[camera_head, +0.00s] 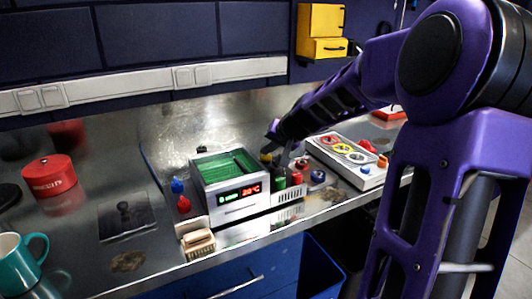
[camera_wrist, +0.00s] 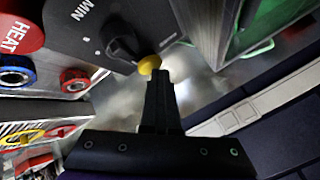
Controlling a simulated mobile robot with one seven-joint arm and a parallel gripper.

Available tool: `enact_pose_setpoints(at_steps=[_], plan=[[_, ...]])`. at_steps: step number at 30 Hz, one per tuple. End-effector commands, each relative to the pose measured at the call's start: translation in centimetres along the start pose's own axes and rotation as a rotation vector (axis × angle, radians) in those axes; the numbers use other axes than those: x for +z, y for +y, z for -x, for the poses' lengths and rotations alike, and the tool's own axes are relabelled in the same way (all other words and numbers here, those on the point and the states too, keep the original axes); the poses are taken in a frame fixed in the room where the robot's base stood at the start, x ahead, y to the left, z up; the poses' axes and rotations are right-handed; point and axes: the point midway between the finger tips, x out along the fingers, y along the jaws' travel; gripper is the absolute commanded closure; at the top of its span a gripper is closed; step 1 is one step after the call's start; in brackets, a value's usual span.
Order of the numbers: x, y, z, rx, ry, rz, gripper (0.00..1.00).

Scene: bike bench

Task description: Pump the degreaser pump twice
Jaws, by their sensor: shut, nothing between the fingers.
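The degreaser unit is a silver box (camera_head: 227,207) with a green tank on top and a lit display on its front. A small yellow knob (camera_head: 266,157) shows behind its right side; I take it for the pump, though no label on it can be read. In the wrist view the yellow knob (camera_wrist: 149,64) sits right at the tips of my gripper (camera_wrist: 157,84), whose fingers are together and empty. Whether the tips touch it, I cannot tell. In the head view my gripper (camera_head: 274,140) points down beside the tank, partly hidden by the arm.
A black panel with a MIN dial (camera_wrist: 122,48) and a red HEAT button (camera_wrist: 20,28) lie close to my fingers. A white tray with coloured rings (camera_head: 372,178) stands to the right. A brush (camera_head: 197,243), red tin (camera_head: 48,176) and teal mug (camera_head: 18,262) are left.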

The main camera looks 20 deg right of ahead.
Motion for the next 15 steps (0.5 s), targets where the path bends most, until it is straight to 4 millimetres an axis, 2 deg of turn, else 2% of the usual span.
enact_pose_setpoints(at_steps=[3,15], plan=[[0.60,0.55,-0.61,0.002,-0.007,-0.002,1.00],[0.79,0.77,-0.70,0.004,-0.012,-0.004,1.00]])
